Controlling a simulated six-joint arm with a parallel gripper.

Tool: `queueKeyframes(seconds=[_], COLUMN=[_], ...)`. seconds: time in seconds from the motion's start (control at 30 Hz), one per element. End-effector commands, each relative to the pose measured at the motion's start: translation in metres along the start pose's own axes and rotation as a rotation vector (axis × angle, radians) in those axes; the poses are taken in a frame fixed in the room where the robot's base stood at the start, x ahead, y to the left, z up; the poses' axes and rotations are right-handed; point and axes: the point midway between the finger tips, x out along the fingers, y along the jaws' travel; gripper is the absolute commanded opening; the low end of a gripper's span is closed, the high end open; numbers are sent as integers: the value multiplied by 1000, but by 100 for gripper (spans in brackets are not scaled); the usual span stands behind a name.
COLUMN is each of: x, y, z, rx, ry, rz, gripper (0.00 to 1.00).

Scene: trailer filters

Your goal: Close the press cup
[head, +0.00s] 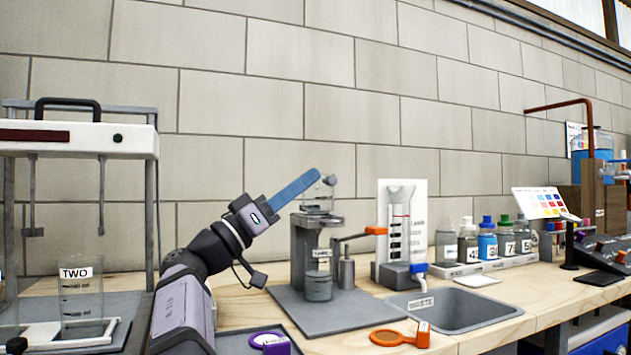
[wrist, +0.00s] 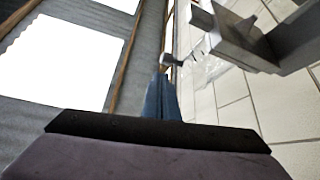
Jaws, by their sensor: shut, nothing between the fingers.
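The press (head: 312,252) is a grey stand on a flat grey base plate, left of the sink. A clear cup (head: 318,204) sits on its top, with a small grey part (head: 329,180) at its upper edge. Whether that part is an open lid I cannot tell. My gripper (head: 316,174) has blue fingers, pressed together and empty. Their tips overlap the upper left of the cup in the head view; contact is unclear. In the wrist view the blue fingers (wrist: 160,98) point at a small grey knob (wrist: 172,60), beside a grey metal arm (wrist: 250,40) and a clear edge.
An orange-handled lever (head: 375,230) sticks out right of the press. Orange (head: 385,338) and purple (head: 270,340) ring-handled tools lie in front. A white-topped frame (head: 80,138) stands left.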

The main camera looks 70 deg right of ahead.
Motion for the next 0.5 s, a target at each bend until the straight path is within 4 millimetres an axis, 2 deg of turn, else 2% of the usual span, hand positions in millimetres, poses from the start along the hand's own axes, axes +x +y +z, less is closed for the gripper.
queueKeyframes(seconds=[0.3,0.5], x=[-50,-72], y=[12,16], z=[-36,-50], rx=[5,5], ry=[5,6], rz=[-2,0], gripper=[0,0])
